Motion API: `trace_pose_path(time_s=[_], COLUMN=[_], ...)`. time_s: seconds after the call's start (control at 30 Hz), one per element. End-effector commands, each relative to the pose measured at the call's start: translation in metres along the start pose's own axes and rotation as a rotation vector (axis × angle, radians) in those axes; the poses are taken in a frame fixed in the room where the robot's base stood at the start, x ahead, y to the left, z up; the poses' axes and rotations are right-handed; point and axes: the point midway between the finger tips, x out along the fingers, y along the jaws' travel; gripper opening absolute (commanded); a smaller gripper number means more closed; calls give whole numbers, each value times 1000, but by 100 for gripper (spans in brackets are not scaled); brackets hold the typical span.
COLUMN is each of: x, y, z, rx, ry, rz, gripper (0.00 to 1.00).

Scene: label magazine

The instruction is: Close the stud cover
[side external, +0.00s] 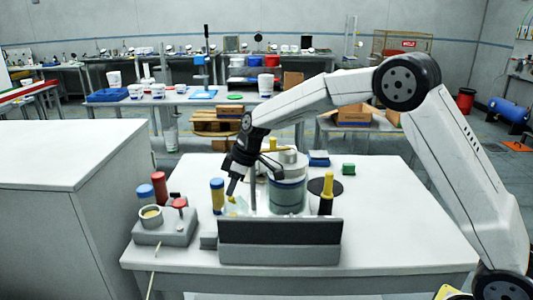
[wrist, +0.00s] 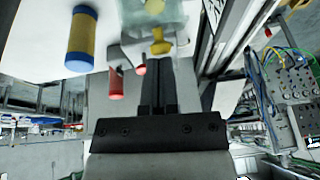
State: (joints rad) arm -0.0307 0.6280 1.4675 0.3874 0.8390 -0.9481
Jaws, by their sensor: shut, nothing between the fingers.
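I cannot say for sure which part is the stud cover. A pale, see-through piece (wrist: 155,15) with a yellow tab (wrist: 160,42) lies straight ahead of my fingers in the wrist view; it may be the cover. In the side view a small yellow part (side external: 231,201) shows at the fingertips. My gripper (side external: 231,192) points down over the table, left of the clear and grey cylinder (side external: 287,196). In the wrist view my gripper (wrist: 158,68) is shut and empty, with its tips close to the yellow tab. Whether they touch it I cannot tell.
A long dark-fronted box (side external: 280,241) stands at the table's front edge. A yellow cylinder with a blue cap (side external: 217,196) stands left of my gripper. A grey box with a red button (side external: 180,203) sits further left.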

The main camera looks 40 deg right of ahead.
Motion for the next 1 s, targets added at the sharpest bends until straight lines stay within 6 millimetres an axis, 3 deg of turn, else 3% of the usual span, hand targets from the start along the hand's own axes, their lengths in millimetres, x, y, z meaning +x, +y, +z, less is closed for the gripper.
trace_pose_path(time_s=[1.0], x=[10], y=[2], z=[36], rx=[0], ry=[17], rz=[-1], gripper=[0])
